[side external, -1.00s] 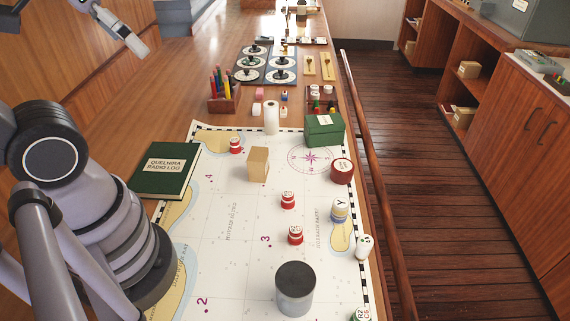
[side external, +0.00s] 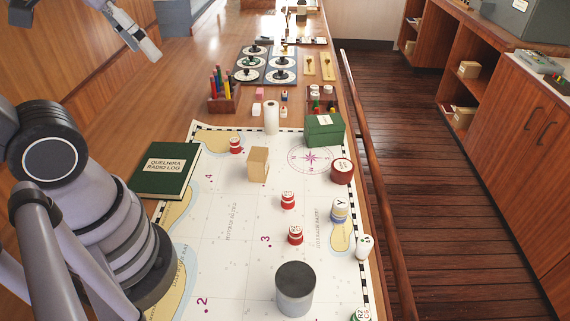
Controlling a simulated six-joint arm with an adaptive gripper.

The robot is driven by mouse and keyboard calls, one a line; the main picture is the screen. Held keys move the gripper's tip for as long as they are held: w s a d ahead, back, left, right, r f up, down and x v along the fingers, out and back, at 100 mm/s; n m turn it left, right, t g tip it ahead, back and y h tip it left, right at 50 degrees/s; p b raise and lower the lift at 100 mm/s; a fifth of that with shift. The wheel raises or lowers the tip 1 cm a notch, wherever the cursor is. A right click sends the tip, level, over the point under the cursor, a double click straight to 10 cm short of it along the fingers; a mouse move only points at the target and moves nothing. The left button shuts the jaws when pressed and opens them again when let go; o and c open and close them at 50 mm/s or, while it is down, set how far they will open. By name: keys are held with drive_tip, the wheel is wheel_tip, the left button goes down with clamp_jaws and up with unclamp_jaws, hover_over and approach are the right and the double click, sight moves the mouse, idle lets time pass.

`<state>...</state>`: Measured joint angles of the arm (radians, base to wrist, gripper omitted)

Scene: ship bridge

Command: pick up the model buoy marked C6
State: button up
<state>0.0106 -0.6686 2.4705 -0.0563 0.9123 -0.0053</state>
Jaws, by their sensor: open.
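At the bottom edge, cut off by the frame, are tops that seem to read RZ and C6 (side external: 364,315); I cannot tell whether these are one buoy or two. Red-and-white model buoys stand on the chart (side external: 222,225): one at the far left (side external: 236,146), one near the middle (side external: 288,200) and one nearer (side external: 295,236). Their marks are too small to read surely. A white-and-blue buoy marked Y (side external: 339,210) and a white one (side external: 364,246) stand at the right. My gripper (side external: 150,49) is open and empty at the upper left, high and far from the buoys.
A dark grey cylinder (side external: 295,290) stands on the near chart. A wooden block (side external: 258,165), a green box (side external: 324,130), a round red container (side external: 342,171) and a white cylinder (side external: 271,118) stand farther back. A green log book (side external: 165,170) lies left. A wooden rail (side external: 372,170) runs along the right.

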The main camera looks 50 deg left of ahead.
drive_tip(key=w+d+f+n+g+h, duration=0.65)
drive_tip(key=w+d+f+g, duration=0.25)
drive_tip(key=w+d+f, duration=0.75)
drive_tip(key=n+g+h, duration=0.1)
drive_tip(key=n+h, duration=0.4)
drive_tip(key=n, duration=0.2)
approach(361, 317)
drive_tip(key=shift+m+g, duration=0.25)
drive_tip(key=shift+g, duration=0.05)
drive_tip(key=d+f, duration=0.3)
drive_tip(key=shift+s+d+f, duration=0.1)
drive_tip(key=shift+s+d, duration=0.2)
drive_tip(key=shift+s, duration=0.1)
drive_tip(key=x, duration=0.5)
drive_tip(key=shift+d+f, duration=0.25)
drive_tip(key=shift+d, duration=0.05)
drive_tip(key=c, duration=1)
